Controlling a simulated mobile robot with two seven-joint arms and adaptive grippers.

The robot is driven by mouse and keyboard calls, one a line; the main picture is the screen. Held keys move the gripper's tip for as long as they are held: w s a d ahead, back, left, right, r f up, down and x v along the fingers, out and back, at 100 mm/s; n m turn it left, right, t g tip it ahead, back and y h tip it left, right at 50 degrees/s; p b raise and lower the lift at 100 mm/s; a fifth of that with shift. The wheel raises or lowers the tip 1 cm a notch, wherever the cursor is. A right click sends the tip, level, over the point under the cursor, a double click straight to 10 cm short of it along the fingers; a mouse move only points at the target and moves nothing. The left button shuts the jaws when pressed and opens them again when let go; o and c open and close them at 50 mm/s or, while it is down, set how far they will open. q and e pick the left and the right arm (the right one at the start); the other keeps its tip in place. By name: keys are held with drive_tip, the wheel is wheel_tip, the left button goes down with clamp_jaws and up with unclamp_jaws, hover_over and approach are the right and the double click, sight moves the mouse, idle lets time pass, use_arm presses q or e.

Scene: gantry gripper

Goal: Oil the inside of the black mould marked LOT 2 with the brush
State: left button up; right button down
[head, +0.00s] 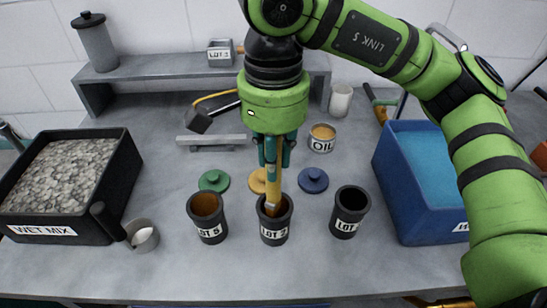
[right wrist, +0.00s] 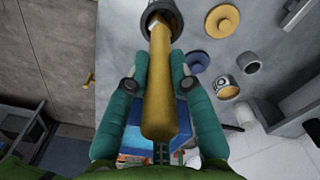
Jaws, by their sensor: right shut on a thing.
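The black mould marked LOT 2 (head: 274,232) stands upright in the middle of a row of three on the bench; the last digit of its label is small. My right gripper (head: 273,163) is above it, shut on the wooden handle of the brush (head: 273,188). The brush points down, and its lower end is inside the mould's mouth, so the bristles are hidden. In the right wrist view the brush handle (right wrist: 159,90) runs between the two teal fingers into the black mould (right wrist: 158,12). The oil tin (head: 322,139) stands behind, to the right. My left gripper is not in view.
Black moulds stand close on the left (head: 207,218) and right (head: 349,212). Green (head: 214,180) and blue (head: 313,180) lids lie behind them. A wet mix bin (head: 115,190) and scoop (head: 142,236) are left, a blue bin (head: 403,215) right. The front bench strip is clear.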

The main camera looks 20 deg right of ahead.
drive_tip(key=shift+r+p, duration=1.3)
drive_tip(key=shift+r, duration=1.05)
